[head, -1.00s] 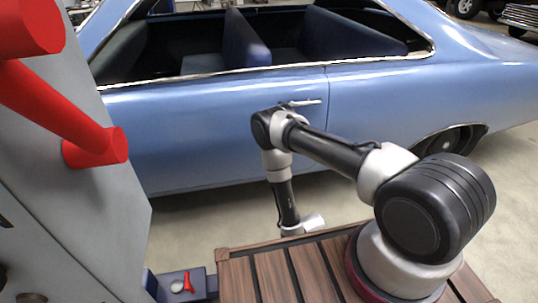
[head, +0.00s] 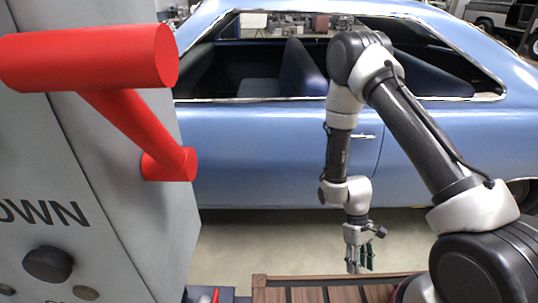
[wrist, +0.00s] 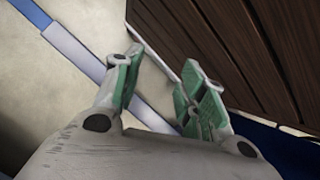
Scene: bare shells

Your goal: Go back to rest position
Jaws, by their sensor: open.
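My gripper (head: 360,262) hangs fingers down at the end of my arm, just beyond the wooden slatted surface (head: 318,294) in the head view. In the wrist view my gripper (wrist: 155,95) shows its green-padded fingers apart with nothing between them. The floor and the edge of the dark brown slats (wrist: 235,45) lie beyond the fingers. No object is held.
A grey cabinet (head: 110,215) with a large red handle (head: 120,85) stands close at the left. A blue car (head: 260,150) stands behind my arm. Pale floor (head: 240,240) lies between the car and the wooden surface.

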